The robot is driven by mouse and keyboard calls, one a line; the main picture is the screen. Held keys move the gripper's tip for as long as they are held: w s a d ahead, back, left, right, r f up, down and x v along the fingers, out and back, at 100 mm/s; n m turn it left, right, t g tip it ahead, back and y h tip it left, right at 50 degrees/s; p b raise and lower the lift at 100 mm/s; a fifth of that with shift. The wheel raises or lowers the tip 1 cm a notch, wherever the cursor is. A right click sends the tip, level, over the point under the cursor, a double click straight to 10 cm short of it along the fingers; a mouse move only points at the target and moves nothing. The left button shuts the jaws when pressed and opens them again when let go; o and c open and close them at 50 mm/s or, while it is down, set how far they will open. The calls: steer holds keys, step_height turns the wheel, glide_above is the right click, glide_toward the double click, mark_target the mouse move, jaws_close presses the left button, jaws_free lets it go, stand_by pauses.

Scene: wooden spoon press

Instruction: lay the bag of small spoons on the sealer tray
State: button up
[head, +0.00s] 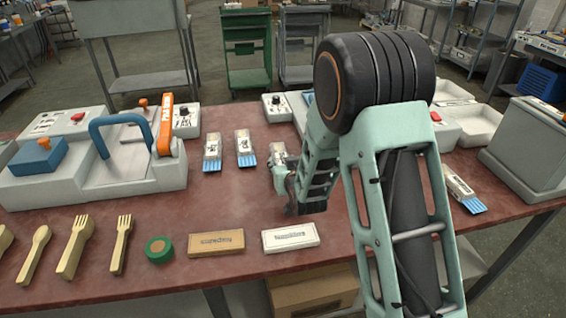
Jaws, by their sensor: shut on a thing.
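My gripper (282,178) is over the middle of the table, mostly seen from behind. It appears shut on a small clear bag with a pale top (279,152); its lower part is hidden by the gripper. Two similar bags with blue ends, a left one (212,151) and a right one (246,148), lie on the table to the left of my gripper. Another blue-ended bag (460,187) lies at the right. The contents are too small to make out. I cannot tell which surface is the sealer tray; part of the equipment is behind my arm.
A grey machine (60,186) with a blue handle and orange lever fills the left. Wooden utensils, a green roll (159,249), a brown box (216,242) and a white box (290,237) line the front. White bins (480,125) and a grey box (525,145) stand right.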

steer(key=o, duration=1)
